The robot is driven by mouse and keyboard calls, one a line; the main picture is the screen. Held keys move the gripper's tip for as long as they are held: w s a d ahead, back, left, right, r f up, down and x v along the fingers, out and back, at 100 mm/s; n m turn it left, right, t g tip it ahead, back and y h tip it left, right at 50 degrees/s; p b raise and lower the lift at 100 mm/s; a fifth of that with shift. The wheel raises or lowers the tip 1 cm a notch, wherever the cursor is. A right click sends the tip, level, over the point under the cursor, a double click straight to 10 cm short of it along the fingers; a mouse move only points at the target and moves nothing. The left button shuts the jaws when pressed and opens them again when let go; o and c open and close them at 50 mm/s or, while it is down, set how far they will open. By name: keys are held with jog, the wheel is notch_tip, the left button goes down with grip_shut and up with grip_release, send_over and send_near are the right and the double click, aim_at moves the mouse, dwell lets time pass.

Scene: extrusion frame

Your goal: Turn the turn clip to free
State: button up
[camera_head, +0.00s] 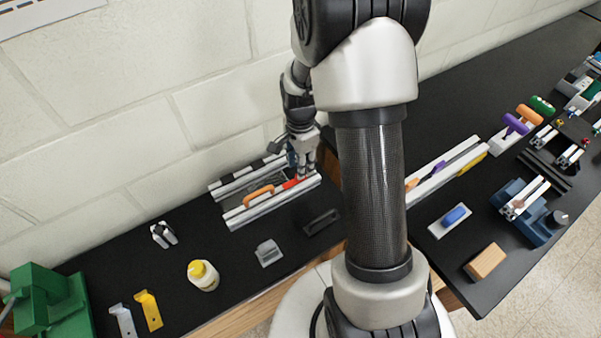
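On the left black bench, an extrusion frame (246,219) of silvery rails lies near the wall. An orange handle-like piece (258,194) and a small red piece (291,183) sit on its front rail; the red one may be the turn clip, but I cannot tell for sure. My gripper (303,172) points down at the right end of this frame, close to the red piece. Whether it touches the piece, and whether its fingers are open or shut, is too small to tell. A blue part (291,157) shows beside the gripper, partly hidden.
The wall (110,130) stands close behind. My arm hides part of the second railed frame (446,169) on the right bench.

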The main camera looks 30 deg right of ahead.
aim_at(295, 179)
jog(key=shift+f+b, duration=0.35)
jog(key=shift+f, duration=1.45)
jog(key=shift+c, duration=0.5)
grip_shut()
